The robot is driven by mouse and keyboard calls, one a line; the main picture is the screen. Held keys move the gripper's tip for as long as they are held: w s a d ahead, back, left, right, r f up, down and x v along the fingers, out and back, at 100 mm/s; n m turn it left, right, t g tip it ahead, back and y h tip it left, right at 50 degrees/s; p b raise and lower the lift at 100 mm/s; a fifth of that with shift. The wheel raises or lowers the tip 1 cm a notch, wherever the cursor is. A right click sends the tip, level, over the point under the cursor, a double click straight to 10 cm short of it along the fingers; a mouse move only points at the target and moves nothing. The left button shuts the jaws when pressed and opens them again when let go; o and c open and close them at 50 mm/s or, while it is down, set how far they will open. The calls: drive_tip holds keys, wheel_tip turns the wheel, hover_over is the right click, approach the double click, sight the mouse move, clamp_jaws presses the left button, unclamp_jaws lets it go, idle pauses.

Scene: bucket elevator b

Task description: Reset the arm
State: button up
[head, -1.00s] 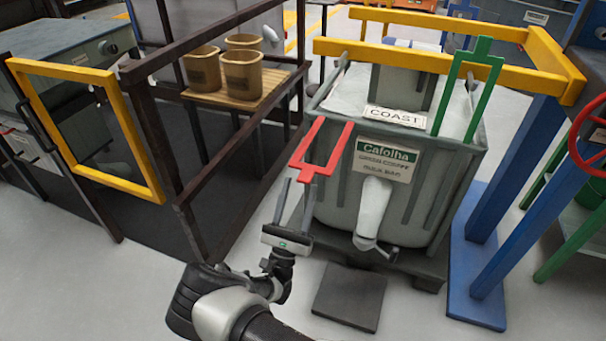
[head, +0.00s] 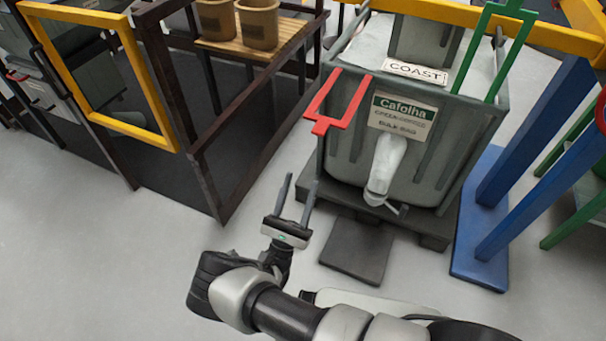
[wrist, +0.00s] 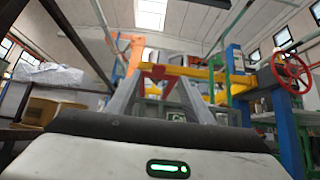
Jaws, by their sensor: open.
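My gripper (head: 296,200) is open and empty in the head view, its two grey fingers pointing up and away over the floor. It is left of and in front of the grey Cafolha bin (head: 335,165), apart from it. My arm bends low across the bottom of the head view. In the wrist view my gripper's fingers (wrist: 168,98) stand apart with nothing between them. A red fork-shaped handle (head: 340,102) on the bin's front left side is above and right of the fingertips.
A brown frame (head: 205,180) with a wooden shelf of tan buckets (head: 258,24) stands left. A yellow frame (head: 165,120) is farther left. Blue posts (head: 520,140) stand right. A green fork (head: 490,60) is at the bin. A dark plate (head: 357,250) lies before it. Floor at lower left is clear.

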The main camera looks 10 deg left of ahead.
drive_tip(key=w+d+r+m+g+h, duration=0.5)
drive_tip(key=d+r+m+g+h, duration=0.5)
drive_tip(key=m+g+h, duration=0.35)
drive_tip(key=s+d+r+m+g+y, duration=0.3)
drive_tip(key=d+r+m+g, duration=0.15)
drive_tip(key=d+g, duration=0.3)
drive_tip(key=s+d+r+m+g+y, duration=0.35)
drive_tip(key=d+m+g, duration=0.3)
drive_tip(key=d, duration=0.25)
drive_tip(key=s+r+m+t+y, duration=0.6)
drive_tip(key=s+r+m+y, duration=0.3)
drive_tip(key=s+r+y, duration=0.4)
wheel_tip(320, 180, up, 28)
drive_tip(key=s+p, duration=0.1)
drive_tip(key=p, duration=2.6)
drive_tip(key=shift+s+d+r+h, duration=0.15)
drive_tip(key=shift+s+r+h, duration=0.05)
drive_tip(key=shift+h, duration=0.2)
